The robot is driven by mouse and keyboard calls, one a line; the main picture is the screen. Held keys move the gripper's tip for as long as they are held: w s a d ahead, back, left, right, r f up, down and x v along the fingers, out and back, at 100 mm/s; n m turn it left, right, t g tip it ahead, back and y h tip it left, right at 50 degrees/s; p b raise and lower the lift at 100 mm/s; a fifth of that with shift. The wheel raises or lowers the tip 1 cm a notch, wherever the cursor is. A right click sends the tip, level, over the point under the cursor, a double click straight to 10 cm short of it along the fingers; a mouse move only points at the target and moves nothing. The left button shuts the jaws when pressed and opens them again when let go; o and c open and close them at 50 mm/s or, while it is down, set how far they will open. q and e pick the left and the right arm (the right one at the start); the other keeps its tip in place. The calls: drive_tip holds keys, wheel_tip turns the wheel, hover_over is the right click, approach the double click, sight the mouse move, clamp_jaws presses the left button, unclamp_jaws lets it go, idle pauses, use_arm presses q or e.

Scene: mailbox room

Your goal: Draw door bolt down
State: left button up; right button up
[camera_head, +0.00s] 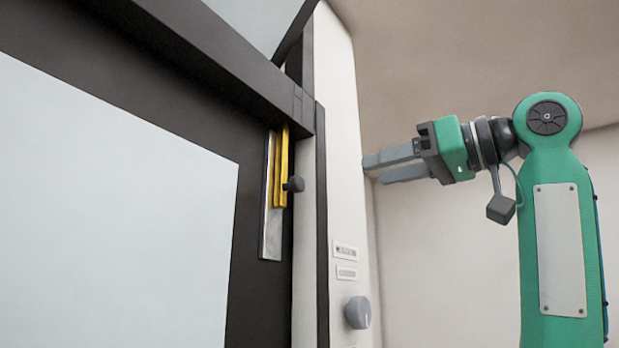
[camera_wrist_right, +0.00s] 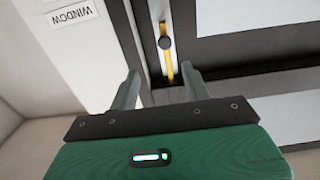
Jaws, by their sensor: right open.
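The door bolt (camera_head: 279,170) is a yellow bar on a silver backing plate (camera_head: 271,235), near the top edge of the dark door (camera_head: 215,110). A dark round knob (camera_head: 293,184) sticks out from the bar. My right gripper (camera_head: 370,171) is open and empty, to the right of the bolt and apart from it, with its fingers pointing left. In the right wrist view the bolt (camera_wrist_right: 168,64) and its knob (camera_wrist_right: 165,43) show beyond the gap between the open fingers (camera_wrist_right: 163,82). My left gripper is not in view.
A white wall post (camera_head: 340,130) stands right of the door, with small label plates (camera_head: 345,250) and a grey round knob (camera_head: 357,312). A label reading WINDOW (camera_wrist_right: 75,14) shows in the right wrist view. The door has a large pale panel (camera_head: 100,210).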

drive_tip(key=p, duration=0.7)
approach(301, 182)
drive_tip(key=x, duration=0.6)
drive_tip(key=shift+w+a+r, duration=0.2)
drive_tip(key=shift+w+a, duration=0.05)
drive_tip(key=shift+a, duration=0.05)
drive_tip(key=shift+x, duration=0.8)
drive_tip(key=shift+f, duration=0.15)
clamp_jaws()
